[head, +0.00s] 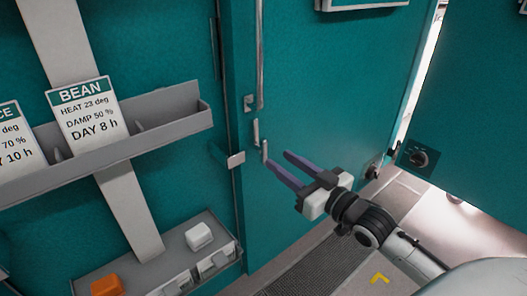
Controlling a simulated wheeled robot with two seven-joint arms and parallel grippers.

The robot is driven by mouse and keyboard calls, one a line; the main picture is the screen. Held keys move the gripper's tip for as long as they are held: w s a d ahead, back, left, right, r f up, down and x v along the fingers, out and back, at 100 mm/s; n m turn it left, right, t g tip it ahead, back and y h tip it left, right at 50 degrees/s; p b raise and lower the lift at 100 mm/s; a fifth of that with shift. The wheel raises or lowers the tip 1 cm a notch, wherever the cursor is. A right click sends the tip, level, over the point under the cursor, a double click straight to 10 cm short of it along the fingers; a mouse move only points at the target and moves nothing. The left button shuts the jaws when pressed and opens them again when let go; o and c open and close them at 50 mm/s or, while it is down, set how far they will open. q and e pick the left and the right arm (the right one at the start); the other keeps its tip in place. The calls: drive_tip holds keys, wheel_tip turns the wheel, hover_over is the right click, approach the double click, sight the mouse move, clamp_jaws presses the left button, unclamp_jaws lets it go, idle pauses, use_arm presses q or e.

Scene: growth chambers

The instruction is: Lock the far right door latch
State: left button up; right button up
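A teal door panel (330,90) fills the middle of the head view. Along its left edge are a long vertical metal rod (260,55) and small pale latch parts (256,132). A pale block on a teal arm (236,159) sits just left of them. My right gripper (278,160) comes in from the lower right, with its two dark purple fingers apart. Its fingertips are beside the lower latch piece (264,150); I cannot tell whether they touch it. Nothing shows between the fingers. My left gripper is not in view.
A rack (175,105) with a BEAN card (88,108) is on the left. Below it, a grey tray (207,224) holds an orange block (106,285) and white blocks. A dark knob plate (418,158) is on the right panel. Floor shows at lower right.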

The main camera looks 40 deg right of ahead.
sight(266, 151)
drive_tip(key=w, duration=0.8)
drive_tip(key=shift+a+f+b, duration=0.1)
drive_tip(key=shift+a+b, duration=0.2)
drive_tip(key=shift+a, duration=0.05)
clamp_jaws()
